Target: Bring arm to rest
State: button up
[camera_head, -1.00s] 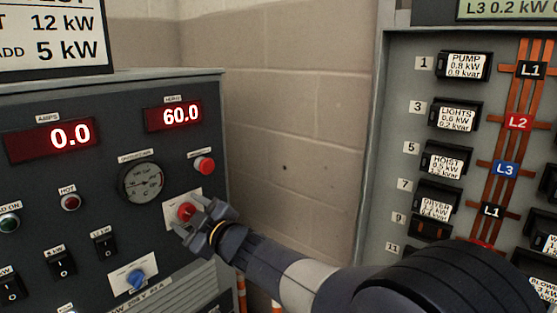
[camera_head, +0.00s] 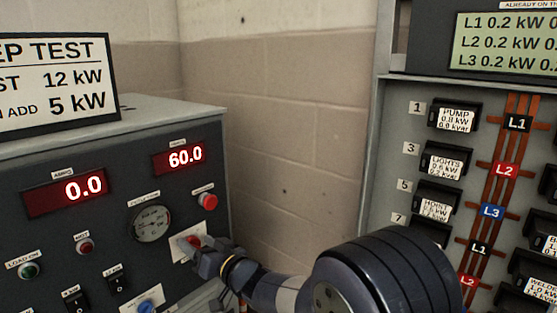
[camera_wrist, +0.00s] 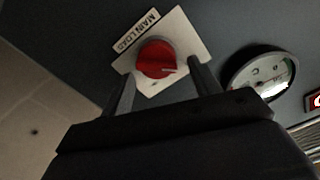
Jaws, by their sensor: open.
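My gripper (camera_head: 205,258) is at the front of the grey control panel, close to a red rotary knob (camera_head: 191,242) on a white plate. In the wrist view the knob (camera_wrist: 156,59) sits under a label reading "MAIN LOAD". I cannot tell whether a fingertip touches the knob or plate. My arm reaches in from the lower right of the head view.
The control panel (camera_head: 60,240) has red displays, a round gauge (camera_head: 150,223), a red button (camera_head: 207,201) and a blue knob (camera_head: 150,306). On the right stands a breaker cabinet (camera_head: 391,130) with labelled breakers and a green screen (camera_head: 510,42). A bare block wall lies between.

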jog(key=m+p, duration=0.3)
jog(key=m, duration=0.1)
jog(key=shift+w+d+m+p, duration=0.15)
jog(key=shift+d+m+p, duration=0.05)
jog(key=shift+m+p, duration=0.15)
jog(key=shift+b+v, duration=0.35)
jog(key=shift+v, duration=1.05)
jog(key=shift+f, duration=0.1)
